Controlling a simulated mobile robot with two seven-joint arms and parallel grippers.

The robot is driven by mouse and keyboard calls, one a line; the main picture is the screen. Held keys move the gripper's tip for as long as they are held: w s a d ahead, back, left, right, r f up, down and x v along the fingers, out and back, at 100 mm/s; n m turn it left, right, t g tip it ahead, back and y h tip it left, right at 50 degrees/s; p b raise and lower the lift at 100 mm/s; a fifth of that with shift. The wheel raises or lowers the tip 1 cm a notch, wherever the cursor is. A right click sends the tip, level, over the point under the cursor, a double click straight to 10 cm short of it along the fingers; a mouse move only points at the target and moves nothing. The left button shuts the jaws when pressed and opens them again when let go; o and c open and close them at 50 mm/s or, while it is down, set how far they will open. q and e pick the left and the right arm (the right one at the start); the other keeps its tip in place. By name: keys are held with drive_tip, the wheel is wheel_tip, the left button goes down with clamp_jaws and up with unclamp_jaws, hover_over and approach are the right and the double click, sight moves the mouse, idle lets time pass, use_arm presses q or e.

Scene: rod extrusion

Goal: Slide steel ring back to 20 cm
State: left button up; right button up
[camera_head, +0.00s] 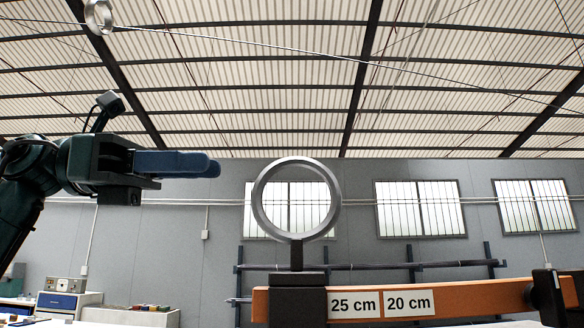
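A large steel ring (334,205) stands upright on a short dark post above a black block (297,301). The block sits at the left part of an orange bar (470,298). A label reading 25 cm (354,304) is just right of the block, and a label reading 20 cm (408,302) is right of that. My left gripper (215,167) has blue fingers pointing right, to the left of the ring, with a visible gap in the picture. The fingers overlap from this side, so their opening does not show. My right gripper is out of view.
A black fitting (548,294) is on the bar's right end. A small metal ring (98,15) shows at the top left, by a thin line crossing the view. A bench with a blue drawer unit (64,303) stands behind at lower left. A dark rack (410,265) is behind the bar.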

sight(292, 166)
use_arm(q)
drive_tip(key=d, duration=1.1)
drive_tip(key=shift+d+p, duration=0.2)
drive_tip(key=shift+p, duration=0.2)
drive_tip(key=shift+c, duration=0.3)
clamp_jaws()
